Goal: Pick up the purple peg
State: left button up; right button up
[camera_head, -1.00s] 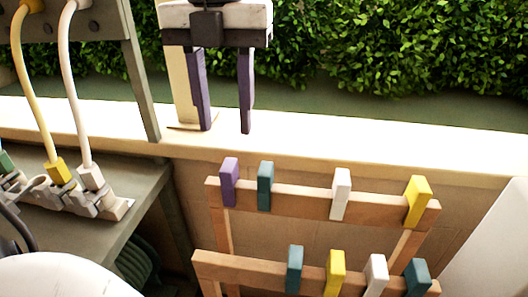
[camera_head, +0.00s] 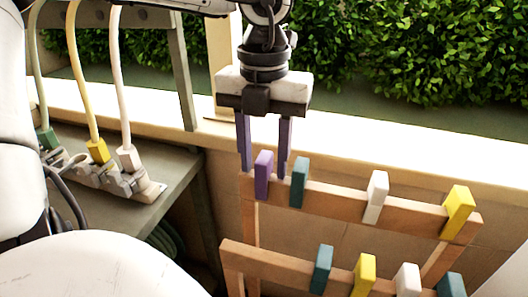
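The purple peg (camera_head: 263,176) stands clipped on the left end of the upper wooden rail (camera_head: 338,201), just left of a teal peg (camera_head: 299,182). My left gripper (camera_head: 264,175) points down from above, with its two dark purple fingers spread. In the picture one finger shows on each side of the purple peg, with clear gaps. The fingertips reach about mid-height of the peg. The right finger shows between the purple and teal pegs. Nothing is held. I cannot tell how exactly the fingers line up with the peg in depth. My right gripper is not in view.
A white peg (camera_head: 376,197) and a yellow peg (camera_head: 459,212) stand farther right on the upper rail. A lower rail (camera_head: 273,261) carries several pegs. A grey shelf (camera_head: 115,200) with plugged cables is at left. A pale ledge (camera_head: 370,150) and hedge lie behind.

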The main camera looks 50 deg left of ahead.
pick_arm(q)
grip_shut()
jog(key=shift+r+p, duration=0.55)
jog(key=shift+r, duration=4.45)
